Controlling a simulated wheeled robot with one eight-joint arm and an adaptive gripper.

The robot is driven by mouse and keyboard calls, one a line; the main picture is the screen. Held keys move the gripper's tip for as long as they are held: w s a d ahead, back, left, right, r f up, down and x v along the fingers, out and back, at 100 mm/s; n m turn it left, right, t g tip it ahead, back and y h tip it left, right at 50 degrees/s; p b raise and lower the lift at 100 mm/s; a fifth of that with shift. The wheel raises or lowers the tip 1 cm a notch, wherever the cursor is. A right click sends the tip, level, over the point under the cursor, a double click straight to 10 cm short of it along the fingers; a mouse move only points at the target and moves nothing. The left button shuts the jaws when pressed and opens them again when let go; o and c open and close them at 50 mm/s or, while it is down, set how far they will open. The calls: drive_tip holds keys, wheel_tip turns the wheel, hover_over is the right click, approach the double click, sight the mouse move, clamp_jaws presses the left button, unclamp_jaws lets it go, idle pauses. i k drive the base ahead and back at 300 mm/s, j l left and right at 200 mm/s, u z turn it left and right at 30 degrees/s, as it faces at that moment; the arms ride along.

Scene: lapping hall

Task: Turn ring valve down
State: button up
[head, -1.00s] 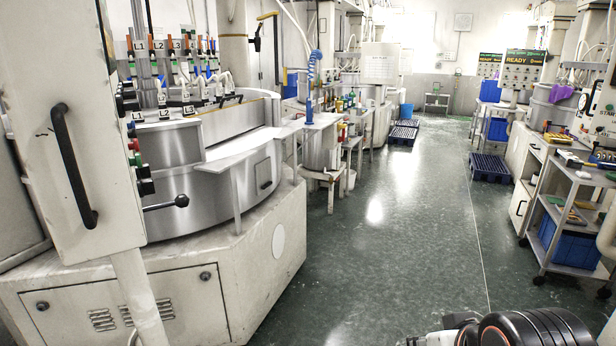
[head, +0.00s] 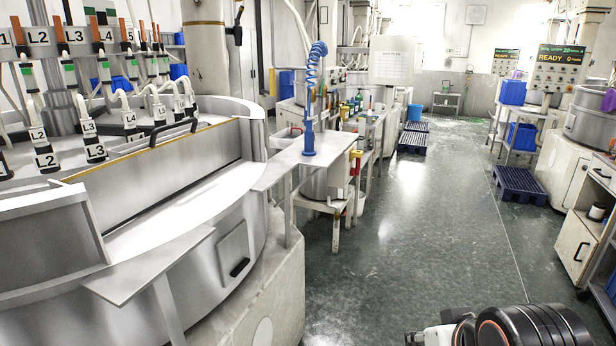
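The lapping machine (head: 180,270) fills the left side of the head view, with a steel bowl and a curved rim. Above it hang several white hoses and fittings with orange, black and green parts, labelled L1 to L4. One fitting marked L3 (head: 92,143) and one marked L2 (head: 42,147) hang low over the bowl. I cannot tell which part is the ring valve; none carries that name. Part of my arm shows at the bottom right, apart from the machine. My gripper's fingers are not in view.
A steel shelf (head: 150,265) juts from the machine's front. A side stand with a blue coiled hose (head: 312,80) is just beyond. The green floor aisle (head: 410,250) is clear.

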sight(322, 87)
drive_tip(key=i+u, duration=0.1)
drive_tip(key=i, duration=0.7)
drive_tip(key=i+l+u, duration=0.1)
drive_tip(key=i, duration=0.7)
drive_tip(key=i+u, duration=0.1)
drive_tip(key=i, duration=0.2)
drive_tip(key=i+l+u, duration=0.15)
drive_tip(key=i, duration=0.2)
